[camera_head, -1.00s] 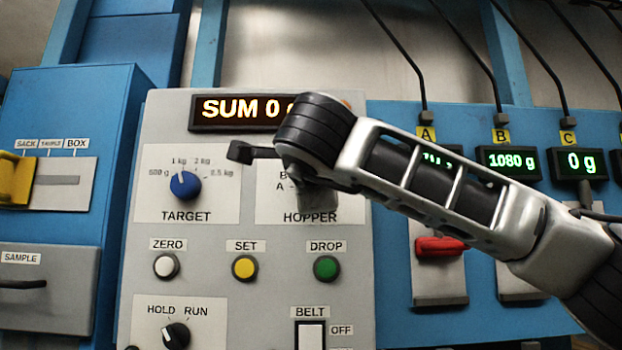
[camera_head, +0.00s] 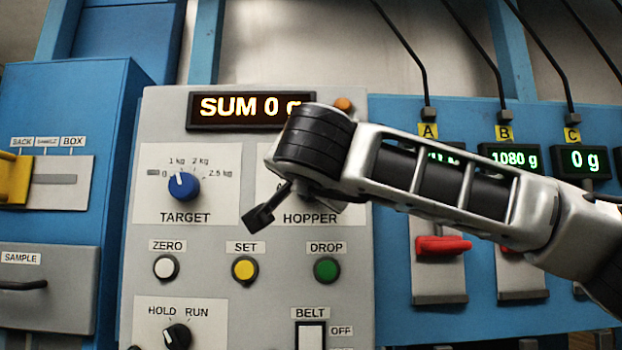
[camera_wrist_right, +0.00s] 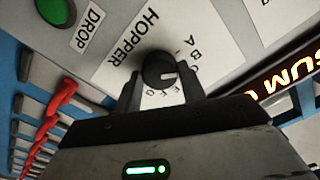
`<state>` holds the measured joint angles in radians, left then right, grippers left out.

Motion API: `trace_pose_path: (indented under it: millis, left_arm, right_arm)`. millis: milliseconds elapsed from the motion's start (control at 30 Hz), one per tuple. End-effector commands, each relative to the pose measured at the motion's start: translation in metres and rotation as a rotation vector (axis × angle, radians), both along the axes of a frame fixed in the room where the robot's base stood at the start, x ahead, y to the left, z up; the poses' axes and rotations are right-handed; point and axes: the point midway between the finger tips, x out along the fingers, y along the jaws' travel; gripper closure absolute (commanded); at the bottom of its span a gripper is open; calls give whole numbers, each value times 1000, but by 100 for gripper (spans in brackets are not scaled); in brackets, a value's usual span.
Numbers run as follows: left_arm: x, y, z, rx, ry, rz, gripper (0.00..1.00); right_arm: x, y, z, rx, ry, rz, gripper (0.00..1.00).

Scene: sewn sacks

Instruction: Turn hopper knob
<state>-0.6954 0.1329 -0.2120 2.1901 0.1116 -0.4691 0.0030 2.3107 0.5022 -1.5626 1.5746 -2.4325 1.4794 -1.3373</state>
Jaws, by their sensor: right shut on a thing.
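The hopper knob (camera_wrist_right: 158,69) is a round black knob with a white mark, seen in the right wrist view on the white HOPPER plate (camera_wrist_right: 127,55). Its mark points to the right of that picture, between the letters. My right gripper (camera_wrist_right: 162,88) has one finger on each side of the knob and is shut on it. In the head view my right wrist and arm cover the knob and most of the dial letters; the HOPPER label (camera_head: 310,219) shows below. My left gripper is in neither view.
The blue TARGET knob (camera_head: 184,186) is left of my wrist. The white (camera_head: 166,267), yellow (camera_head: 245,269) and green (camera_head: 326,269) buttons are below. The SUM display (camera_head: 248,110) reads 0 g above. A red handle (camera_head: 442,245) is under my forearm.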

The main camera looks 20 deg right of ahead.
Motion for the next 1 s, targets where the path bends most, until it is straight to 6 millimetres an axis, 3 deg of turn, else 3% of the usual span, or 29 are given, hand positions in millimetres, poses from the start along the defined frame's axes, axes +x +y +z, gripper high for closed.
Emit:
trace_pose_path:
  millis: [300,833,867,900,1000]
  left_arm:
    - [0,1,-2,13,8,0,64]
    - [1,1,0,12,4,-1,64]
    - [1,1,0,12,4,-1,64]
    - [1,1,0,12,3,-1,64]
    - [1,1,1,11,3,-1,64]
  right_arm:
    - [0,1,-2,-112,36,2,82]
    - [0,1,-2,-130,42,2,82]
    - [0,1,-2,-130,42,2,51]
    - [0,1,-2,-130,41,1,40]
    - [0,1,-2,-129,40,1,38]
